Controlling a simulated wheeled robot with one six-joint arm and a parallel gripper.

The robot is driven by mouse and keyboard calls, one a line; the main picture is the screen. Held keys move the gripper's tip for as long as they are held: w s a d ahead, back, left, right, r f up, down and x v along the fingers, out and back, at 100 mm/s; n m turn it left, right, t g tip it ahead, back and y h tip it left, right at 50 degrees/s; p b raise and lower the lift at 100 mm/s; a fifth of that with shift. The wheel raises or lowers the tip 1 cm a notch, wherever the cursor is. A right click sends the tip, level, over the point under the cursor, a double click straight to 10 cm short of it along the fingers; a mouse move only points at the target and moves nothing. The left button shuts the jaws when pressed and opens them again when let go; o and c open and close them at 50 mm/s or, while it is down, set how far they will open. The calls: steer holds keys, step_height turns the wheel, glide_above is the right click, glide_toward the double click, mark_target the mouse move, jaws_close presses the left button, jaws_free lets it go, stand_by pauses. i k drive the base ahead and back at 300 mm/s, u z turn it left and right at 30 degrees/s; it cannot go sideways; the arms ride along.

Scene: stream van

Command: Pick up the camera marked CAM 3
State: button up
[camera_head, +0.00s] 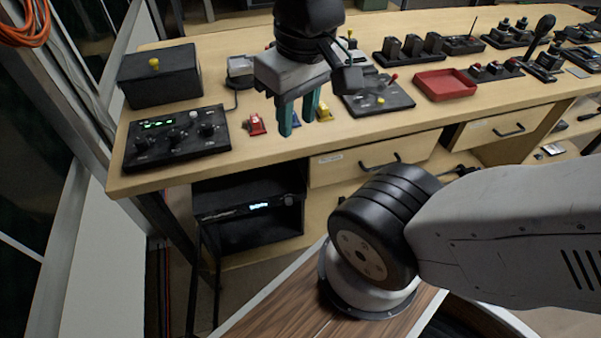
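No marking CAM 3 is readable in this view, so I cannot tell which thing is that camera. My gripper (298,122) hangs over the front edge area of the wooden bench, with its two green fingers pointing down and apart. A small blue thing (296,119) shows between the fingers, partly hidden; it looks to be on the bench behind them. A small red thing (256,124) lies just left of the fingers, and a small yellow one (324,111) just right. Several dark upright blocks (412,46) stand in a holder farther back.
A control box with green lights (175,137) and a black box with a yellow knob (158,75) stand at left. A black panel (380,98) and a red tray (445,85) lie right of my gripper. Drawers (370,162) are below. Bare bench (410,125) lies in front.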

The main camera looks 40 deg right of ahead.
mark_target(550, 59)
steer(key=z, duration=2.7)
steer(key=k, duration=0.55)
steer(key=z, duration=0.65)
steer(key=i, duration=0.5)
steer(key=z, duration=0.9)
steer(key=i, duration=1.6)
steer(key=u, duration=0.4)
